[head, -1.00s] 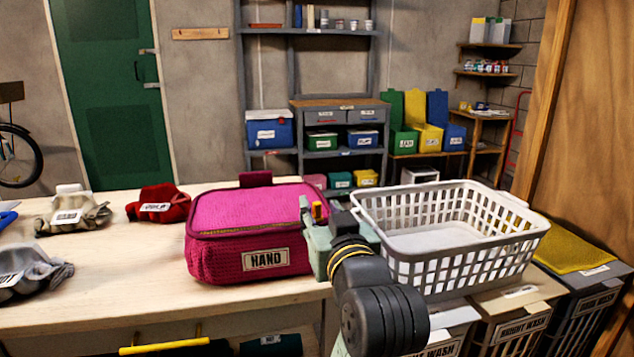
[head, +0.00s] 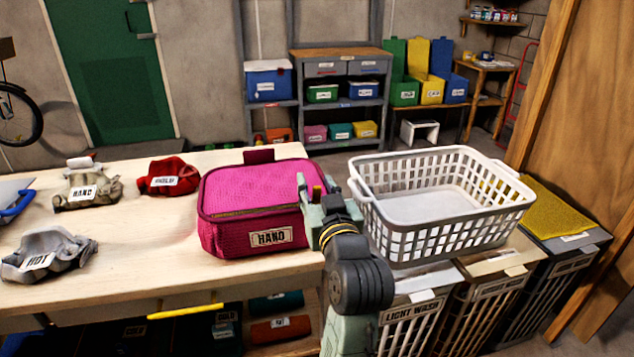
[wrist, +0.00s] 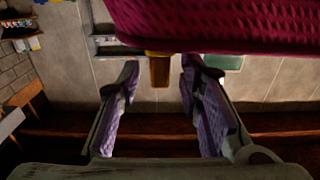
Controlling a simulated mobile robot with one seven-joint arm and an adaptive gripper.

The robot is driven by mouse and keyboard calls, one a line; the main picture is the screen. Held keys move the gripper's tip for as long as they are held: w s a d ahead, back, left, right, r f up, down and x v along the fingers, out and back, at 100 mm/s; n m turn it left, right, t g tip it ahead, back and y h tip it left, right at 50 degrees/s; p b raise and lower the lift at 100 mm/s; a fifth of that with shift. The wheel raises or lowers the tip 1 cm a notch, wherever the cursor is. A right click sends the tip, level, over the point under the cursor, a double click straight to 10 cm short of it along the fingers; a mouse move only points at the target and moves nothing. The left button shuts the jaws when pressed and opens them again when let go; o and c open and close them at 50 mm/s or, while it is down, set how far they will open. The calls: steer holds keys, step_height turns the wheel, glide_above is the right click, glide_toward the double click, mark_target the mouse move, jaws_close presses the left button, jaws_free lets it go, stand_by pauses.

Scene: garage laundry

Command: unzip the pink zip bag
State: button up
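The pink zip bag (head: 256,206) sits on the wooden table, its lid down and a yellow zip line along the top edge. A label on its front reads HAND. It also fills the top of the wrist view (wrist: 225,22). A yellow-orange tab (wrist: 160,70), seemingly the zip pull, hangs from the bag in the wrist view. My gripper (head: 316,200) is at the bag's right side. In the wrist view my gripper (wrist: 160,85) is open, its purple-padded fingers apart. The tab lies between the fingertips in the picture; I cannot tell whether either finger touches it.
A white laundry basket (head: 440,235) stands close to the right of my arm, above labelled bins (head: 410,312). Several cloth bundles, including a red one (head: 170,177), lie on the left of the table (head: 130,240). Bare tabletop lies left of the bag.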

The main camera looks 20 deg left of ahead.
steer(key=shift+c, duration=0.3)
jaws_close()
stand_by(0.6)
